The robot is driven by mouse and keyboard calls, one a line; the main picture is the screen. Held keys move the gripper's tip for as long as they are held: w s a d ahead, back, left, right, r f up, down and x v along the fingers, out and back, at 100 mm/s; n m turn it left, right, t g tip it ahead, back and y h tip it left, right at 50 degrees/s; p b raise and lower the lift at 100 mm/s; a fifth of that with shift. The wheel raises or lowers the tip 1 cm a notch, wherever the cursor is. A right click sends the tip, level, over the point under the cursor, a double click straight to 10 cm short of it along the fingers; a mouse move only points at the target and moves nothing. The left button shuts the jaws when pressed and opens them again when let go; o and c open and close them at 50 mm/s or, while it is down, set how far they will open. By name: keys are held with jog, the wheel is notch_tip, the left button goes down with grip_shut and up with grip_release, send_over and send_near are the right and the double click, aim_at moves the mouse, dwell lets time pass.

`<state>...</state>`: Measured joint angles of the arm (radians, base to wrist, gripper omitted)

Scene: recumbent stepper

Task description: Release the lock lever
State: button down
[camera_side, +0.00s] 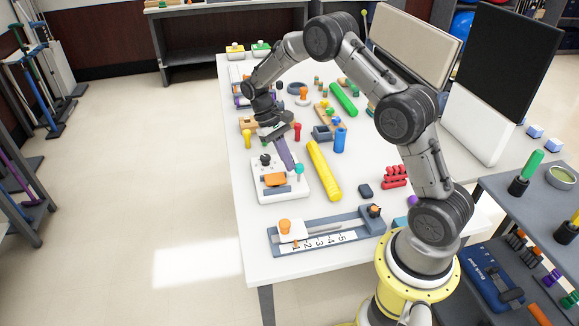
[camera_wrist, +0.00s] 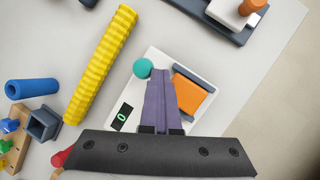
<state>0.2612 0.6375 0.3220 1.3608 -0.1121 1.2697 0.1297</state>
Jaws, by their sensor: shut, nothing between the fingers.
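A white device (camera_side: 295,188) with an orange pad (camera_side: 274,180), a teal knob (camera_side: 299,169) and a black knob (camera_side: 265,159) sits on the table. The wrist view shows its orange pad (camera_wrist: 189,96), teal knob (camera_wrist: 142,68) and a small dark display (camera_wrist: 122,117). I cannot tell which part is the lock lever. My gripper (camera_side: 291,167) has its purple fingers together and empty, pointing down over the device beside the teal knob. In the wrist view the fingertips (camera_wrist: 160,80) lie between the teal knob and the orange pad. Contact cannot be told.
A blue slide rail (camera_side: 345,226) with a numbered scale and an orange-knobbed white block (camera_side: 290,233) lies in front. Several small coloured pieces crowd the table behind.

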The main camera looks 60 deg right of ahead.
jog(key=shift+w+d+f+g+y, duration=0.2)
jog(key=shift+w+d+g+y, duration=0.3)
jog(key=shift+g+y, duration=0.1)
jog(key=shift+w+d, duration=0.3)
jog(key=shift+d, duration=0.05)
jog(key=shift+r, duration=0.8)
jog(key=shift+a, duration=0.1)
